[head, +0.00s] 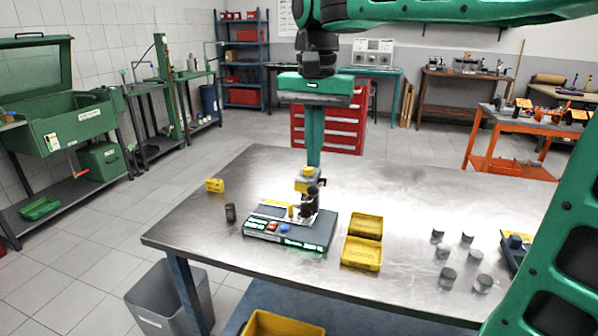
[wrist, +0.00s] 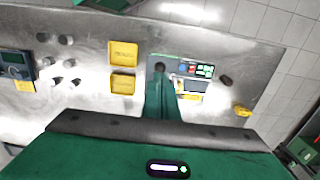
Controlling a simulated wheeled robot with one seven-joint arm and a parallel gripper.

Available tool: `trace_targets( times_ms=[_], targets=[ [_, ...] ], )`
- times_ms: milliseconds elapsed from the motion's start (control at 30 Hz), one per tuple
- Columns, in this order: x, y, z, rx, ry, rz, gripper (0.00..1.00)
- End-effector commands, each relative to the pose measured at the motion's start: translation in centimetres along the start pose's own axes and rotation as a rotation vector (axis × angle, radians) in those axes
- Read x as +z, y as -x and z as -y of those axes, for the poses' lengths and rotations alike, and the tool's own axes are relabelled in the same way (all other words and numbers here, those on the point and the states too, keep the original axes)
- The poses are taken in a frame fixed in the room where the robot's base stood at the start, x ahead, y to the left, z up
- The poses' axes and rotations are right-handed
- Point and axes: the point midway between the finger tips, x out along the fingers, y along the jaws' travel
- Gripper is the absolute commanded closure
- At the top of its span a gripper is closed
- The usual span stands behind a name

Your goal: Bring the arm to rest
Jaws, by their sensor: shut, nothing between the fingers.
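My gripper (head: 313,158) hangs over the steel workbench (head: 395,190) with its green fingers together and pointing down. In the wrist view its fingers (wrist: 159,76) also show closed and empty, in line with a dark device (head: 284,243). That device has red and blue buttons and a lit green strip; it also shows in the wrist view (wrist: 183,62). A yellow-topped upright part (head: 306,181) stands at the device's rear, just below the fingertips in the head view. I cannot tell the exact gap between them.
Two yellow trays (head: 361,254) sit right of the device, with several metal cylinders (head: 447,278) farther right. A dark cylinder (head: 230,213) and a yellow block (head: 214,185) stand at left. A red drawer cabinet (head: 345,130) is behind the bench. The bench's back right is clear.

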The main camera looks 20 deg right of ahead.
Motion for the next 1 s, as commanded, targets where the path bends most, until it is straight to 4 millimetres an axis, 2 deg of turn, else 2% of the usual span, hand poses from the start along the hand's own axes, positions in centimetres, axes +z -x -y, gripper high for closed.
trace_targets(
  times_ms=[167,267,367,467,500,600,700,833,1000],
  targets=[
    [-0.3,-0.5,-1.0,0.000,-0.002,0.000,1.00],
    [-0.8,-1.9,-4.0,0.000,-0.005,0.001,1.00],
    [-1.2,-4.4,-9.0,-0.001,-0.003,0.004,1.00],
    [-0.6,-7.7,-14.7,-0.002,0.006,0.006,1.00],
    [-0.1,-9.1,-16.9,-0.003,0.010,0.006,1.00],
    [1.8,-12.4,-21.8,-0.005,0.025,0.007,1.00],
    [4.0,-15.4,-25.4,-0.006,0.039,0.008,1.00],
    [6.3,-18.0,-28.2,-0.007,0.059,0.008,1.00],
    [7.5,-19.3,-29.3,-0.007,0.072,0.009,1.00]
  ],
)
